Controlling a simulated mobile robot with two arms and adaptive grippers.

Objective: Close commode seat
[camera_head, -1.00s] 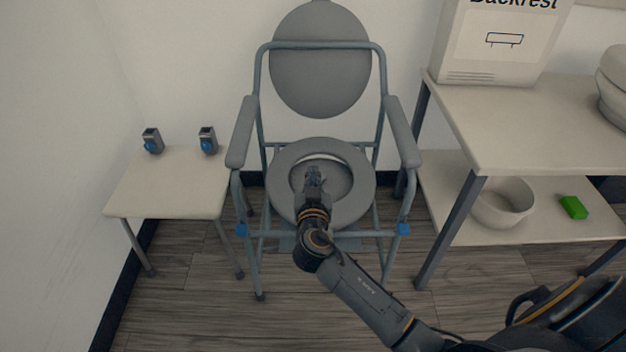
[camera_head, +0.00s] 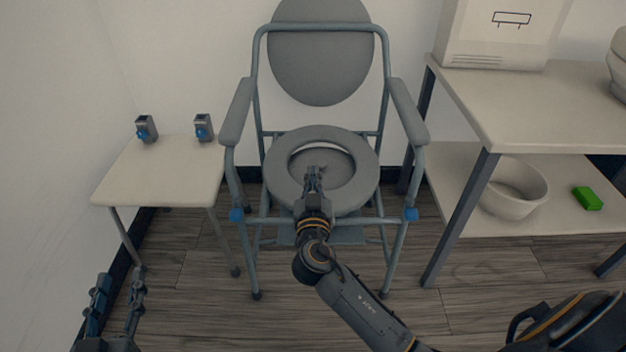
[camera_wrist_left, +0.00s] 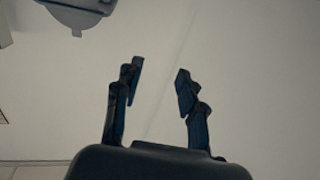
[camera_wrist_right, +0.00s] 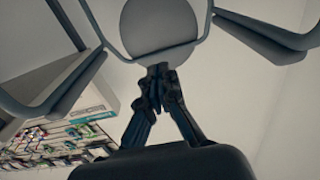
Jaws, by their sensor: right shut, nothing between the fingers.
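The commode chair (camera_head: 236,111) stands against the back wall, with a grey oval seat lid (camera_head: 318,62) upright behind the frame bar. The ring-shaped seat (camera_head: 364,172) lies level with its opening showing. My right gripper (camera_head: 313,172) is shut and empty, over the front part of the opening in the head view; whether it touches the seat I cannot tell. In the right wrist view its fingers (camera_wrist_right: 158,80) are together below the upright lid (camera_wrist_right: 155,25). My left gripper (camera_head: 117,292) is open and empty at the lower left; its fingers are apart in the left wrist view (camera_wrist_left: 160,90).
A small white table (camera_head: 160,175) with two grey-blue clamps (camera_head: 146,129) stands left of the chair. A shelf table (camera_head: 535,105) at right holds the Backrest box (camera_head: 495,35), a bowl (camera_head: 515,190) and a green block (camera_head: 587,198). The floor in front is clear.

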